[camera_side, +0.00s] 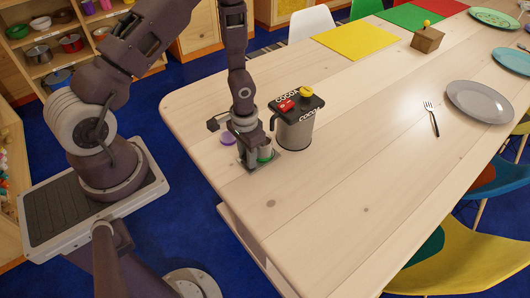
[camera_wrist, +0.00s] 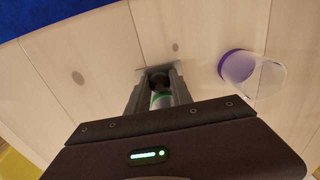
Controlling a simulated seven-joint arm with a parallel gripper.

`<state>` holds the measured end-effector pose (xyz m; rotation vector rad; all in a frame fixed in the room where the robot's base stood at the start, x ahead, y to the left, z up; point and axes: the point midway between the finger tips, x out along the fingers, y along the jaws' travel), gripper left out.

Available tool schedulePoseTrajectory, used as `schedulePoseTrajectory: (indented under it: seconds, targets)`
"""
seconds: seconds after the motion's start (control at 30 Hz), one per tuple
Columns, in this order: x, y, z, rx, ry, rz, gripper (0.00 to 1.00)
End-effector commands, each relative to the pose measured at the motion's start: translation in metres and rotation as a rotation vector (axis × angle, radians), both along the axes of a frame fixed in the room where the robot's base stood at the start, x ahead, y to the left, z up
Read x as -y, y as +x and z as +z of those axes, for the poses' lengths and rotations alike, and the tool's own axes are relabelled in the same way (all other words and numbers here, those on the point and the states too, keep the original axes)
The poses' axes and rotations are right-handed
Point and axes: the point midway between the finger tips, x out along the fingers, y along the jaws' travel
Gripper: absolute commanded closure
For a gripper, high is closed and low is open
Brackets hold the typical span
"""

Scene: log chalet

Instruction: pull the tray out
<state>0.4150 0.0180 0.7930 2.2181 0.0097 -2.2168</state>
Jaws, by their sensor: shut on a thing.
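The fingertips' exact contact is partly hidden. The grey cocoa jug (camera_side: 294,132), with a black lid lettered COCOA, stands just right of my gripper.
A clear container with a purple end (camera_wrist: 240,68) is close by on the right in the wrist view; it shows left of my gripper in the side view (camera_side: 228,138). Grey plate (camera_side: 480,101), fork (camera_side: 431,118) and wooden box (camera_side: 428,40) are farther off. The near tabletop is clear.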

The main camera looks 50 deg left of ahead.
Motion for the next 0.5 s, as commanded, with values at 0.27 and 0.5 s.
schedulePoseTrajectory:
  seconds: [0.27,0.5]
  targets:
    - [0.0,-0.015,0.0,-0.003,0.0,0.001,1.0]
    - [0.0,-0.027,0.0,-0.004,0.0,0.001,1.0]
